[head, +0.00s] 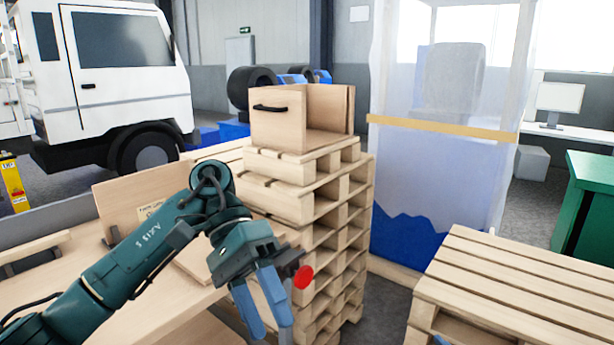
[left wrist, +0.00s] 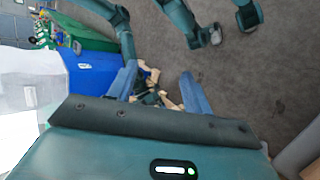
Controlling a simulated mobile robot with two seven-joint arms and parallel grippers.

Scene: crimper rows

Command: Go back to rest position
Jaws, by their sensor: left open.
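My left arm comes in from the lower left in the head view, over a wooden worktop (head: 80,292). Its left gripper (head: 272,322) points down and toward the viewer at the worktop's right end, in front of a pallet stack. Its two blue fingers are apart. In the left wrist view the fingers of the left gripper (left wrist: 159,88) are spread, and I see nothing held between them. A red round piece (head: 303,277) shows just right of the fingers in the head view; I cannot tell what it belongs to. My right gripper is not clearly seen.
The tall pallet stack (head: 310,205) carries an open wooden box (head: 278,118) with a black handle. A lower pallet (head: 520,285) is at the right. Behind stand a plastic-wrapped load (head: 420,170), a green cabinet (head: 590,215) and a white truck (head: 115,65).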

